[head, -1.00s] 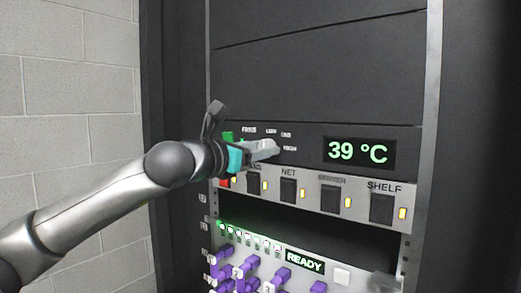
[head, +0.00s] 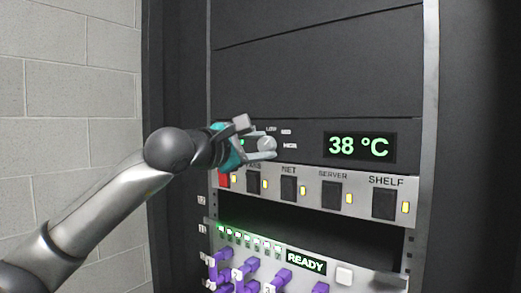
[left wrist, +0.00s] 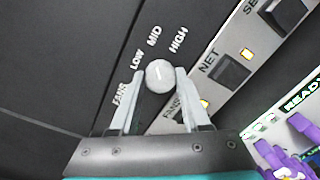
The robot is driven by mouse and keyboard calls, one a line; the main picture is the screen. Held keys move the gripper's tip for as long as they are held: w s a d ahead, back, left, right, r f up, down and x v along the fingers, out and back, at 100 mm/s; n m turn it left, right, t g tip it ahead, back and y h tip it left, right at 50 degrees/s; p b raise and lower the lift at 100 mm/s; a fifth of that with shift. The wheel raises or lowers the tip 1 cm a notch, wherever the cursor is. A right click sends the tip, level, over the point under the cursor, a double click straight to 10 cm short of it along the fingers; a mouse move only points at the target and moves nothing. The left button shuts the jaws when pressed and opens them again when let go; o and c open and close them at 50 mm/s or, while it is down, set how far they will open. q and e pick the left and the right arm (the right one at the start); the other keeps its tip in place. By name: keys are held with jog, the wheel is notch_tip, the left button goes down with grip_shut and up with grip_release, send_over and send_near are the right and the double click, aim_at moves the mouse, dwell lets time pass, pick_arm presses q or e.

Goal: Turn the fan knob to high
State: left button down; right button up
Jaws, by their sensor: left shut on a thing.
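The fan knob (head: 267,144) is a round, light grey knob on the dark panel, left of the temperature display. In the left wrist view the knob (left wrist: 160,74) sits between my two fingertips, with the labels FANS, LOW, MID and HIGH (left wrist: 178,40) around it. My left gripper (head: 264,148) is shut on the knob. The HIGH label (head: 290,146) also shows right of the knob in the head view. I cannot tell which label the knob points to. My right gripper is not in view.
The green display (head: 359,147) reads 38 °C. Below is a row of dark switches, including NET (head: 289,189), SERVER and SHELF, with lit yellow lamps. Lower down are a READY display (head: 306,262) and several purple plugs (head: 252,265). A block wall (head: 70,90) is at left.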

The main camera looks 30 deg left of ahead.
pick_arm(q)
jog(key=m, duration=0.4)
jog(key=shift+m, duration=2.2)
jog(key=shift+c, duration=1.8)
grip_release()
jog(key=shift+y, duration=0.3)
jog(key=shift+s, duration=0.1)
jog(key=s+a+b, duration=0.1)
jog(key=s+b, duration=0.7)
jog(key=s, duration=0.7)
jog(key=shift+r, duration=0.2)
